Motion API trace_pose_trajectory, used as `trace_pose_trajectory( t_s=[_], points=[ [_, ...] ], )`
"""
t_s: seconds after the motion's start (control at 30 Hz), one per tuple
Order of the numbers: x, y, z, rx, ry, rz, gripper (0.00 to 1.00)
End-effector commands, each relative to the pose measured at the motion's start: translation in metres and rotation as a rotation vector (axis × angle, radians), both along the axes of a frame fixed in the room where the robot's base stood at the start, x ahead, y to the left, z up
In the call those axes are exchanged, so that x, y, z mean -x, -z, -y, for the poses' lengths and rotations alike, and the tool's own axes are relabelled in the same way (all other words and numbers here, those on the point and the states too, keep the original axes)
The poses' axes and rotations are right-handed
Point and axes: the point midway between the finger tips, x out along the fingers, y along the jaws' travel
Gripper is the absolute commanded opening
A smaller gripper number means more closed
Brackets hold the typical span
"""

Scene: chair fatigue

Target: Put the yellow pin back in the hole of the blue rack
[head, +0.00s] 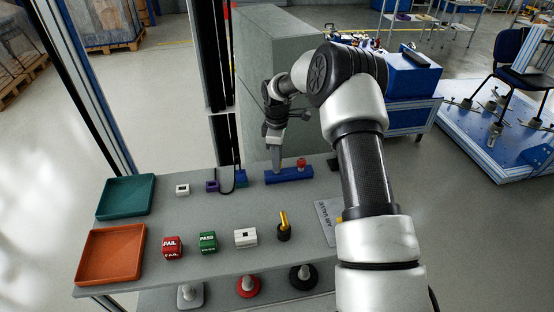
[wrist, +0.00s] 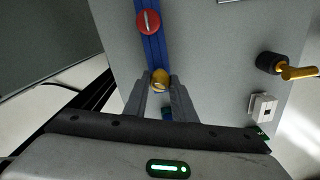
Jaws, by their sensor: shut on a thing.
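The blue rack (head: 290,176) lies near the back edge of the grey table, and it also shows in the wrist view (wrist: 152,48). A red-topped pin (head: 301,163) stands in its right part; its round slotted head shows in the wrist view (wrist: 148,22). My gripper (head: 275,166) points down over the left part of the rack. In the wrist view its fingers (wrist: 161,88) are shut on the yellow pin (wrist: 161,76), whose round head shows between the tips. The fingers hide the pin in the head view. I cannot tell whether its lower end is in a hole.
A green tray (head: 126,196) and an orange tray (head: 111,254) stand at left. Red (head: 173,247) and green (head: 208,242) blocks, a white block (head: 245,237) and a black cup with a yellow handle (head: 284,232) stand in front. A grey cabinet (head: 270,80) rises behind the rack.

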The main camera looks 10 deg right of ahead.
Motion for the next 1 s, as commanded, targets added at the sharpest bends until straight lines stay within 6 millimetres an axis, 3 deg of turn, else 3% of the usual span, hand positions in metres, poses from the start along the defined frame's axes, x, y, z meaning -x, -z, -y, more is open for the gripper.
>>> trace_pose_trajectory(
  t_s=[0.17, 0.2, 0.33, 0.7, 0.87, 1.0],
  points=[
    [0.000, 0.005, 0.000, 0.000, 0.000, 0.000, 0.02],
    [0.000, 0.005, 0.000, 0.000, 0.000, 0.001, 0.25],
    [0.000, 0.004, 0.000, 0.000, 0.000, 0.001, 0.46],
    [0.000, -0.001, 0.000, 0.001, 0.000, 0.002, 0.46],
    [-0.001, -0.027, 0.000, 0.000, 0.001, 0.004, 0.46],
    [-0.001, -0.061, 0.001, 0.001, 0.000, 0.006, 0.46]
  ],
)
